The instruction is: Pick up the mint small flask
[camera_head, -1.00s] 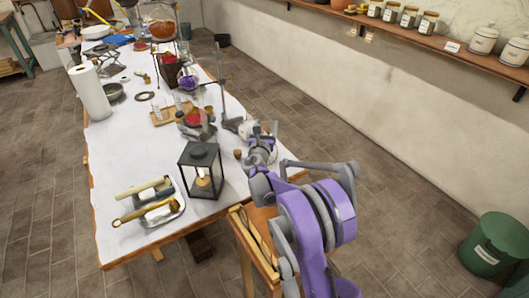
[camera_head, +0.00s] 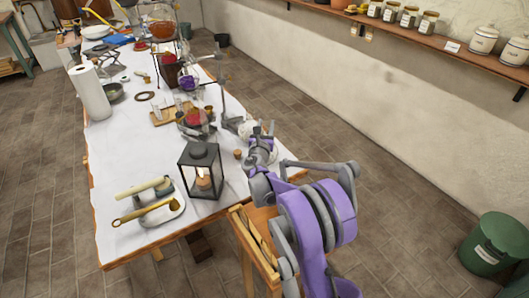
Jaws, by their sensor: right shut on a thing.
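My right arm comes in from the lower right, and its gripper (camera_head: 263,136) is at the right edge of the white-topped table, beyond the black lantern. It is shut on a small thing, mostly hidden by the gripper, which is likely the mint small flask. A small pale, glassy shape (camera_head: 246,128) shows just left of the gripper; I cannot make out a mint colour or whether the jaws touch it. My left gripper is not in view.
The black lantern (camera_head: 201,153) with a candle and a small brown cork-like piece (camera_head: 238,154) stand close to the gripper. A grey stand (camera_head: 222,95) rises behind. A tray with tools (camera_head: 165,214) lies at the front left.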

